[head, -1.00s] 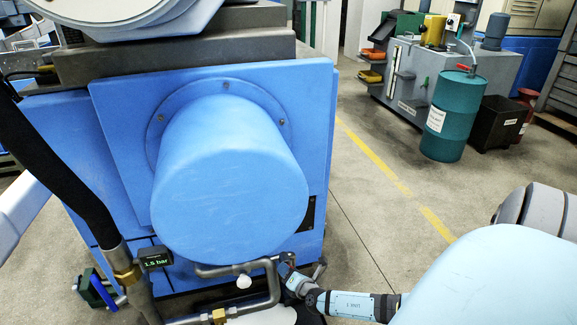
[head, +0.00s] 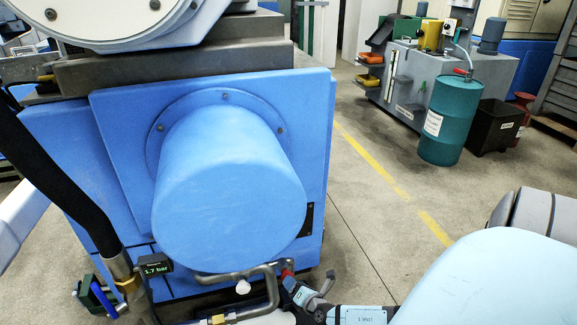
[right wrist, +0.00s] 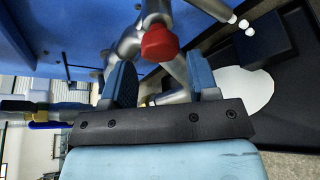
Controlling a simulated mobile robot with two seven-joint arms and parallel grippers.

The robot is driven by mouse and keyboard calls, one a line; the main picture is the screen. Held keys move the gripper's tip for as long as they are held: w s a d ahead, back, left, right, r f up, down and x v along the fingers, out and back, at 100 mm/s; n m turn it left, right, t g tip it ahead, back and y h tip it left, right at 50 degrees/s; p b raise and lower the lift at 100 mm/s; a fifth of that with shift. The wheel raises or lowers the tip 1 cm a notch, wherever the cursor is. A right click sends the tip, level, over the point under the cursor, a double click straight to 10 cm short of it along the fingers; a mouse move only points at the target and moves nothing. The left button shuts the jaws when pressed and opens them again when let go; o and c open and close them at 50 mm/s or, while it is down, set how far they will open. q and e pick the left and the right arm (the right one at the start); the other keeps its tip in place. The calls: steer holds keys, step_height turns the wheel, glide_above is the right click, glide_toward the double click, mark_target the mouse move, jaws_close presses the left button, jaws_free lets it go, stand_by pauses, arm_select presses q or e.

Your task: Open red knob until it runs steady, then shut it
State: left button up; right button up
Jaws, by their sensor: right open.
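The red knob (right wrist: 159,43) sits on a metal pipe fitting, just beyond and between my right fingertips in the right wrist view. In the head view only a small bit of the red knob (head: 287,269) shows beside my gripper. My right gripper (head: 294,281) is at the pipe, low in the middle of the head view. In the right wrist view its two blue fingers (right wrist: 160,78) stand apart with nothing clamped between them. A small pressure display (head: 156,263) at the left of the pipe reads 1.7 bar. My left gripper is not in view.
A large blue machine housing (head: 228,190) fills the space just behind the pipe. A black hose (head: 62,180) runs down to a fitting on the left. A blue-handled valve (head: 84,298) is low left. Open floor lies right; a teal drum (head: 453,118) stands far off.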

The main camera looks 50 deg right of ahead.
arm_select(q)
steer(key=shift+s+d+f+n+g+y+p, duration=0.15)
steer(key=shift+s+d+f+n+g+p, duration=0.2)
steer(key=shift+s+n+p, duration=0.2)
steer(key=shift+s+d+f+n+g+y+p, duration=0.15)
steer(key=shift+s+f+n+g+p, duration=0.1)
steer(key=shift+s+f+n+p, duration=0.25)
arm_select(e)
steer(key=v, duration=0.9)
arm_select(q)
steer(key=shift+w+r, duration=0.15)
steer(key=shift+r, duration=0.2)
